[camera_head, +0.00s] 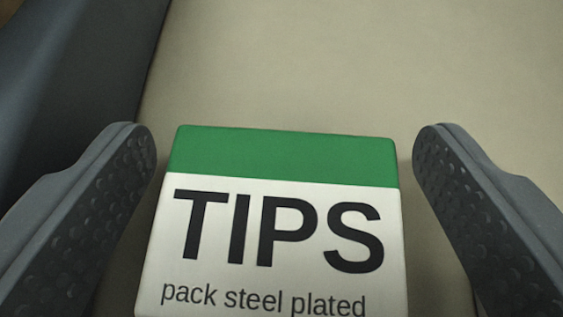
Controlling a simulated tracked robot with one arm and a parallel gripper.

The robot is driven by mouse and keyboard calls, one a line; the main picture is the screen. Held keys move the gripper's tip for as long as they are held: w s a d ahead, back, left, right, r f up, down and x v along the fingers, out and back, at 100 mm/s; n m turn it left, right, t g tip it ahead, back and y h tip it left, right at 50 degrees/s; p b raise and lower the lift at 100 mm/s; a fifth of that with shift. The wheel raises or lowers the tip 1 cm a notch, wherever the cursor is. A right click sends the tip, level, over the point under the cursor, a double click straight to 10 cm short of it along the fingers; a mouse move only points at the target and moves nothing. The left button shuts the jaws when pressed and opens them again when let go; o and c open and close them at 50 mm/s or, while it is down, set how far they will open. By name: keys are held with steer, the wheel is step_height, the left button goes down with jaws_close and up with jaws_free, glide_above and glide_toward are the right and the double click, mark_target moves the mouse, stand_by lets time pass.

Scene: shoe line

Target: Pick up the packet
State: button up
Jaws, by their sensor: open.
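The packet (283,205) is white with a green band along its far edge. It carries the black word "TIPS" and the line "pack steel plated" below. It lies on a plain beige surface in the lower middle of the view, and its near end is cut off by the bottom of the frame. My gripper (284,155) is open, with one dark studded finger on each side of the packet. A gap shows between each finger and the packet's upper part, so the gripper does not hold it.
The beige surface (350,60) is bare beyond the packet and to the right. A dark grey raised edge or wall (75,70) runs along the left side, close to the left finger. A small brown patch shows at the top left corner.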

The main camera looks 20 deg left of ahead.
steer(key=c, duration=1.2)
steer(key=shift+o, duration=0.2)
steer(key=shift+r, duration=0.1)
